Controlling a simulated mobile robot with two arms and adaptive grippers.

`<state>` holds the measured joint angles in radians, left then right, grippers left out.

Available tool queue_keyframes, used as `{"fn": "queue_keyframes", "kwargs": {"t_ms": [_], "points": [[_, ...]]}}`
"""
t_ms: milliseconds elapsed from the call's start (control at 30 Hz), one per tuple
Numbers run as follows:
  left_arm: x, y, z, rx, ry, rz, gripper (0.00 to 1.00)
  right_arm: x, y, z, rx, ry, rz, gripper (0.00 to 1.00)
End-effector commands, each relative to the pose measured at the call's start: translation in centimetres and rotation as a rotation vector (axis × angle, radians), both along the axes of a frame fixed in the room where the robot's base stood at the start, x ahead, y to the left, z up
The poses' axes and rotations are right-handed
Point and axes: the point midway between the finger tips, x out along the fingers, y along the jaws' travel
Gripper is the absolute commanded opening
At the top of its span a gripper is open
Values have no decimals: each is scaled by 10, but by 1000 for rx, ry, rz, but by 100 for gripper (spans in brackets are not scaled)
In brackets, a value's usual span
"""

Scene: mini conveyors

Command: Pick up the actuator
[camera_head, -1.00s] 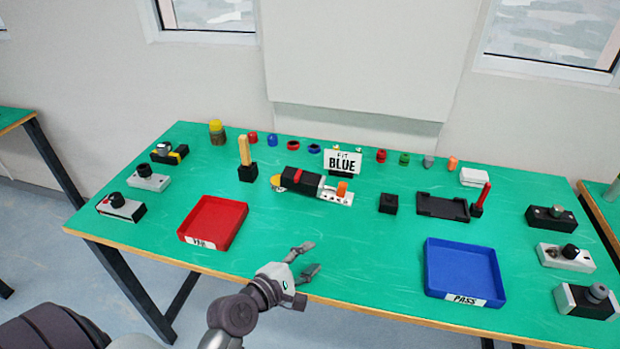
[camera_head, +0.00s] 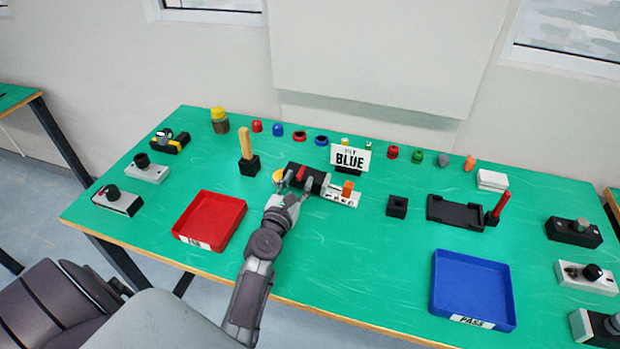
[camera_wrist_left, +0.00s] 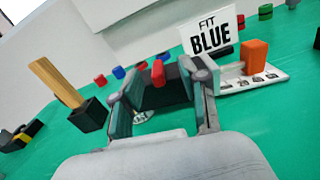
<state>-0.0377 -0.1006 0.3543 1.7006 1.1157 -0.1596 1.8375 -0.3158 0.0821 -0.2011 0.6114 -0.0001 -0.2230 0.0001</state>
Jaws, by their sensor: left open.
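The actuator (camera_head: 318,181) appears to be the black body with a red band and a yellow end, lying at the middle of the green table. A white plate (camera_head: 343,198) with an orange block (camera_head: 347,188) adjoins its right end. My left gripper (camera_head: 292,187) is open at the near side of the black body and partly hides it. In the left wrist view, the black body with its red part (camera_wrist_left: 158,73) shows between the spread fingers (camera_wrist_left: 157,92). I cannot tell whether the fingers touch it. My right gripper is not in view.
A "FIT BLUE" sign (camera_head: 350,158) stands close behind. A black block with a wooden stick (camera_head: 247,148) stands to the left. A red tray (camera_head: 238,228) is at front left, a blue tray (camera_head: 440,290) at front right. Several coloured caps line the back.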

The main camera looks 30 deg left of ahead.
Motion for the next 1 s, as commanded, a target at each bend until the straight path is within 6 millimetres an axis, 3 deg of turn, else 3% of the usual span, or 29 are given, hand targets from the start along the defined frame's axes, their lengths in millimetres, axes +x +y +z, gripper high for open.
{"fn": "queue_keyframes", "kwargs": {"t_ms": [300, 500, 800, 1000], "points": [[29, 11, -2, 5, 0, -1, 44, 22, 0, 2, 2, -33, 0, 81], [55, 17, -3, 4, 0, -1, 44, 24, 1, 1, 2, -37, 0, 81], [59, 18, -3, 3, 2, 0, 44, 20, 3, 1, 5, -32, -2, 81], [59, 18, -3, 3, 2, 0, 10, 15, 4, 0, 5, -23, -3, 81]]}}
